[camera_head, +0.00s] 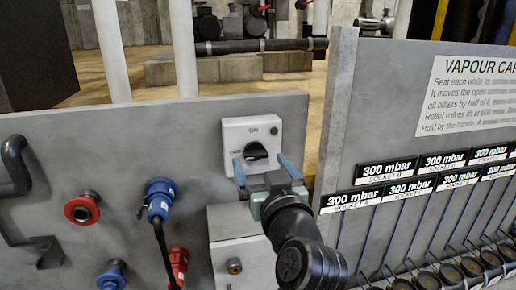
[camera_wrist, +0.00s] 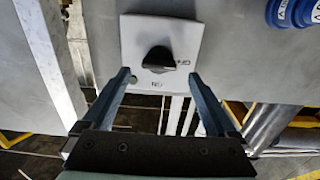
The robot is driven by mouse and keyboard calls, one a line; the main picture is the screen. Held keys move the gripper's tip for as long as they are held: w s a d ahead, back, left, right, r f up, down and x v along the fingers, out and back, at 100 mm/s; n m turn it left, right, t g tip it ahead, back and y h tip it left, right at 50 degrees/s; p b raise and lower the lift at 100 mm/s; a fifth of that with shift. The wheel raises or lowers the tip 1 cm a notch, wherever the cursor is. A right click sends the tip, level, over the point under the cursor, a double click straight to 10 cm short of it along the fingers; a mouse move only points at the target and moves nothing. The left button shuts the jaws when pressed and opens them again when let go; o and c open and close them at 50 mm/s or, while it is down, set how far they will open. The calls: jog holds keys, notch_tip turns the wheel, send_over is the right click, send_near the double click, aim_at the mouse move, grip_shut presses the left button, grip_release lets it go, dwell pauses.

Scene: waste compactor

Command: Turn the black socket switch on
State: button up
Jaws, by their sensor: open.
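The black socket switch is a black rotary knob (camera_head: 257,153) on a white square plate (camera_head: 251,129), fixed to a grey panel. An ON label with a green dot is at the plate's top, and a small label is at its left. The wrist view shows the knob (camera_wrist: 158,60) upside down, lying roughly sideways towards the side label. My gripper (camera_head: 260,162) is open in front of the plate, its fingers on either side of the knob. In the wrist view, the fingertips of my gripper (camera_wrist: 157,76) look apart from the knob.
Left of the switch are a red socket (camera_head: 82,208), a blue plug with cable (camera_head: 158,200) and a lower blue socket (camera_head: 112,274). A grey box (camera_head: 235,252) sits below the plate. A taller panel (camera_head: 375,110) with 300 mbar labels stands at right.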

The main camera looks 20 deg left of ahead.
aim_at(257, 157)
jog(key=shift+p+x, duration=0.45)
jog(key=shift+x, duration=1.15)
jog(key=c, duration=1.4)
jog(key=shift+o, duration=0.2)
jog(key=shift+f, duration=0.1)
